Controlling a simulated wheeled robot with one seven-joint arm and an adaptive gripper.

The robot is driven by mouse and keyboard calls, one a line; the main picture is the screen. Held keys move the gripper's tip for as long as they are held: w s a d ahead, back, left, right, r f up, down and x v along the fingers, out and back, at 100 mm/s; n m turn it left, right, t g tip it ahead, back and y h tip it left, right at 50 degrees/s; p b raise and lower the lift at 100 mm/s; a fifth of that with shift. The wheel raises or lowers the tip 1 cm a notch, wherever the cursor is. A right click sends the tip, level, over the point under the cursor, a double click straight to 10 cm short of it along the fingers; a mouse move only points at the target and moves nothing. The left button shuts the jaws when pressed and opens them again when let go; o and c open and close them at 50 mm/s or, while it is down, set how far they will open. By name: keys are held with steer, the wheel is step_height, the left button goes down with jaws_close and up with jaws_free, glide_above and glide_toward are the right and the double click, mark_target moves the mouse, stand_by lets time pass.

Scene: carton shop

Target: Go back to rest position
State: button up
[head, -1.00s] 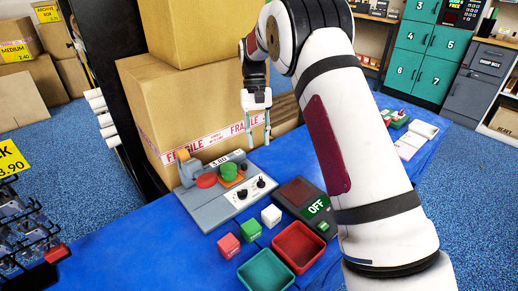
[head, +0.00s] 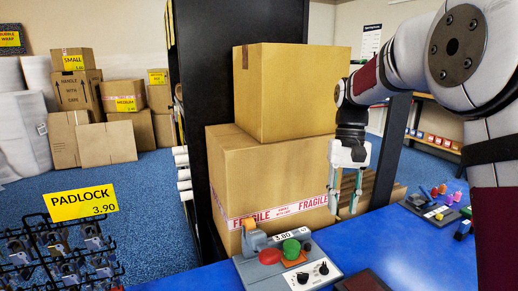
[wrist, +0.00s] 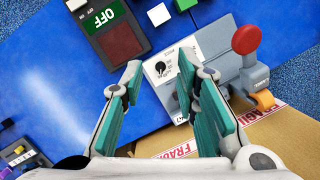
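My gripper (head: 347,191) hangs in the air above the blue counter, in front of the stacked cartons, with its fingers pointing down. In the wrist view my gripper (wrist: 155,95) shows its two teal fingers spread apart, with nothing between them. My arm comes in from the right in the head view.
Two large cartons (head: 290,95) stand stacked close behind my gripper. A black device marked OFF (wrist: 105,30) lies on the counter (head: 400,250). A padlock rack (head: 60,255) stands at the lower left. Small coloured items (head: 440,200) sit at the right.

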steer(key=s+r+t, duration=0.1)
steer(key=s+r, duration=0.2)
steer(key=s, duration=0.6)
steer(key=s+r+t, duration=0.1)
steer(key=s+r, duration=0.3)
steer(key=s, duration=0.5)
steer(key=s+f+n+t, duration=0.1)
steer(key=s+f+t, duration=0.35)
steer(key=s, duration=1.05)
step_height(320, 180, up, 12)
steer(key=p, duration=1.2)
steer(key=shift+s+r+t+h+p, duration=0.15)
steer(key=shift+s+t+h+p, duration=0.2)
steer(key=shift+h, duration=0.05)
